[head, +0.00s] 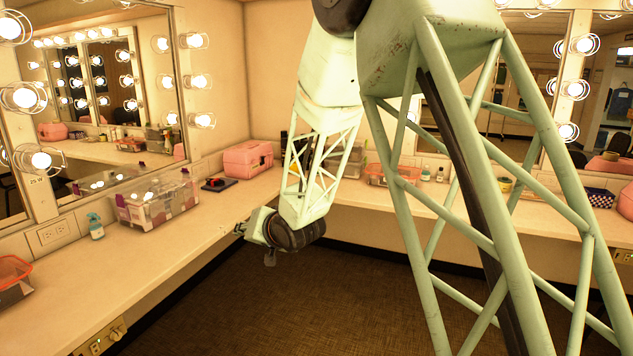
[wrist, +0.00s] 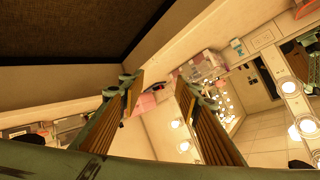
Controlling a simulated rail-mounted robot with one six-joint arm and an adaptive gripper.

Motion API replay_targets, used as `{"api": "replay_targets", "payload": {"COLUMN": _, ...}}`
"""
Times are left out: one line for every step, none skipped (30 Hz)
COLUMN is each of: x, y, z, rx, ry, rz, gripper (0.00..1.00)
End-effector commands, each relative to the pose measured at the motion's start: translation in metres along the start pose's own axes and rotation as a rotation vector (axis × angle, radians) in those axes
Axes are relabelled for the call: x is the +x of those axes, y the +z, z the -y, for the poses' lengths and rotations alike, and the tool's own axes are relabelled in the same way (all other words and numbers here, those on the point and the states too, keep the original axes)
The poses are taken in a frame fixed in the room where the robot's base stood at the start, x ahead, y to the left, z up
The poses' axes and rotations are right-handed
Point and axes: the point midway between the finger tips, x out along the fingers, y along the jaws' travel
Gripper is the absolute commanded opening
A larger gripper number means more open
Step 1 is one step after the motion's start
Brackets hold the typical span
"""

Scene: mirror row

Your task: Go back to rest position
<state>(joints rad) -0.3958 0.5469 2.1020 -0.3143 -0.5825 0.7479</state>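My gripper (head: 241,230) hangs at the low end of my pale green arm in the head view, close to the front edge of the left counter (head: 190,235). In the wrist view, the two fingers of my gripper (wrist: 165,88) stand apart with a clear gap. Nothing shows between them. I cannot tell from the head view whether the fingertips are over the counter or just short of its edge.
A clear bin of supplies (head: 157,203), a blue spray bottle (head: 95,226) and a pink case (head: 248,158) stand on the left counter. Lit mirrors (head: 95,95) line the wall. The carpeted floor (head: 300,300) is open beneath my arm.

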Motion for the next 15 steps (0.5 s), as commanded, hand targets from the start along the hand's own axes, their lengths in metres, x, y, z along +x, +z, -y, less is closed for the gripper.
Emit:
{"api": "replay_targets", "payload": {"x": -0.01, "y": -0.008, "z": -0.003, "rx": -0.006, "ry": 0.013, "rz": -0.002, "gripper": 0.31}}
{"api": "replay_targets", "payload": {"x": -0.016, "y": -0.011, "z": -0.006, "rx": -0.008, "ry": 0.023, "rz": 0.0, "gripper": 0.31}}
{"api": "replay_targets", "payload": {"x": -0.023, "y": -0.015, "z": -0.009, "rx": -0.012, "ry": 0.035, "rz": 0.001, "gripper": 0.31}}
{"api": "replay_targets", "payload": {"x": -0.029, "y": -0.017, "z": -0.013, "rx": -0.016, "ry": 0.045, "rz": 0.003, "gripper": 0.31}}
{"api": "replay_targets", "payload": {"x": -0.035, "y": -0.021, "z": -0.015, "rx": -0.019, "ry": 0.055, "rz": 0.004, "gripper": 0.31}}
{"api": "replay_targets", "payload": {"x": -0.043, "y": -0.024, "z": -0.019, "rx": -0.023, "ry": 0.067, "rz": 0.007, "gripper": 0.31}}
{"api": "replay_targets", "payload": {"x": -0.048, "y": -0.026, "z": -0.022, "rx": -0.026, "ry": 0.076, "rz": 0.009, "gripper": 0.31}}
{"api": "replay_targets", "payload": {"x": -0.054, "y": -0.029, "z": -0.024, "rx": -0.03, "ry": 0.085, "rz": 0.01, "gripper": 0.31}}
{"api": "replay_targets", "payload": {"x": -0.062, "y": -0.032, "z": -0.027, "rx": -0.035, "ry": 0.096, "rz": 0.013, "gripper": 0.31}}
{"api": "replay_targets", "payload": {"x": -0.068, "y": -0.035, "z": -0.03, "rx": -0.038, "ry": 0.105, "rz": 0.015, "gripper": 0.31}}
{"api": "replay_targets", "payload": {"x": -0.074, "y": -0.037, "z": -0.032, "rx": -0.04, "ry": 0.114, "rz": 0.017, "gripper": 0.31}}
{"api": "replay_targets", "payload": {"x": -0.082, "y": -0.04, "z": -0.036, "rx": -0.043, "ry": 0.126, "rz": 0.02, "gripper": 0.31}}
{"api": "replay_targets", "payload": {"x": -0.089, "y": -0.041, "z": -0.039, "rx": -0.046, "ry": 0.136, "rz": 0.023, "gripper": 0.31}}
{"api": "replay_targets", "payload": {"x": -0.095, "y": -0.044, "z": -0.041, "rx": -0.049, "ry": 0.144, "rz": 0.024, "gripper": 0.31}}
{"api": "replay_targets", "payload": {"x": -0.103, "y": -0.046, "z": -0.045, "rx": -0.051, "ry": 0.156, "rz": 0.029, "gripper": 0.31}}
